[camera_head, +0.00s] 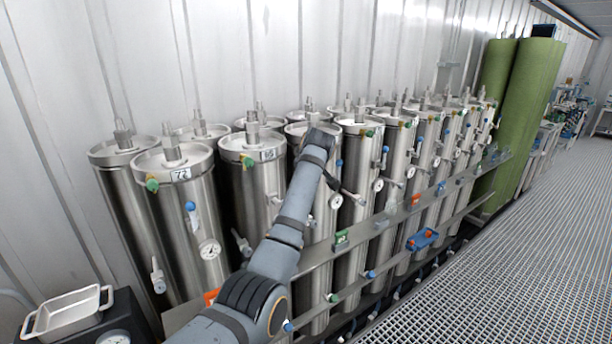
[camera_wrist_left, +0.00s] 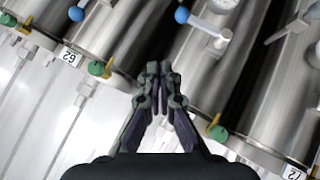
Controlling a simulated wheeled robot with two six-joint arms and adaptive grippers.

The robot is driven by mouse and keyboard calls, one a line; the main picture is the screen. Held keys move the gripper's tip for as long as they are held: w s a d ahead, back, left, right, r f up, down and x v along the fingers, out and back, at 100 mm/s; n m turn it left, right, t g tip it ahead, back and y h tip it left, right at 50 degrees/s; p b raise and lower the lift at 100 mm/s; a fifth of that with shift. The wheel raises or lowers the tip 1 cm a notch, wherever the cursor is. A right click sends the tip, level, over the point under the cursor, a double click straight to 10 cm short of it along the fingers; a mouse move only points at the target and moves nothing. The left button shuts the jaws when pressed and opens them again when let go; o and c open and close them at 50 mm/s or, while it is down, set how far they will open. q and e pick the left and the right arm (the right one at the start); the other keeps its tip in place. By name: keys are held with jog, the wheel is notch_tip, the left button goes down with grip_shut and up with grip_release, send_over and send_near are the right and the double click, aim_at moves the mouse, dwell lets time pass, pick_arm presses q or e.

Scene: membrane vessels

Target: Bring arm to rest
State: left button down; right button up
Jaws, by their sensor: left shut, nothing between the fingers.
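My left gripper (camera_wrist_left: 160,75) is shut and empty in the left wrist view, its fingertips together in front of the steel vessels (camera_wrist_left: 120,35). In the head view my left arm rises from the bottom edge across the vessel row. Its far end is by the vessel tops near the middle, and the fingers cannot be made out there. A front vessel labelled 72 (camera_head: 187,220) stands left of the arm, and another labelled vessel (camera_head: 250,190) stands right beside it. My right gripper is not in view.
A metal rail (camera_head: 385,222) with valves and gauges runs along the front of the vessels. A steel tray (camera_head: 68,312) sits at the lower left. Green cylinders (camera_head: 530,90) stand at the far end. The grated walkway (camera_head: 500,250) on the right is clear.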

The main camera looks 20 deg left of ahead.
pick_arm(q)
notch_tip(320, 180, down, 26)
jog(key=s+m+g+h, duration=0.1)
jog(key=s+m+g, duration=0.1)
jog(key=s+m, duration=0.15)
jog(key=s+f+m+g+h, duration=0.1)
jog(key=s+f+m, duration=0.1)
jog(key=s+f, duration=0.5)
jog(key=s+f+m, duration=0.1)
jog(key=s+f, duration=0.2)
jog(key=f, duration=0.8)
jog(key=s+f+m+g+h, duration=0.1)
jog(key=s+f+m, duration=0.1)
jog(key=s+f, duration=0.5)
jog(key=s+a+f+m+g, duration=0.2)
jog(key=s+f+m+g, duration=0.1)
jog(key=s+f, duration=1.75)
jog(key=s+a+f+m, duration=0.1)
jog(key=s+f, duration=0.1)
jog(key=s, duration=1.1)
jog(key=s+a+f+g, duration=0.1)
jog(key=s+f, duration=0.1)
jog(key=s, duration=1.1)
jog(key=shift+s+a+m+h, duration=0.2)
jog(key=shift+s+m+h, duration=0.15)
jog(key=shift+s+h, duration=0.05)
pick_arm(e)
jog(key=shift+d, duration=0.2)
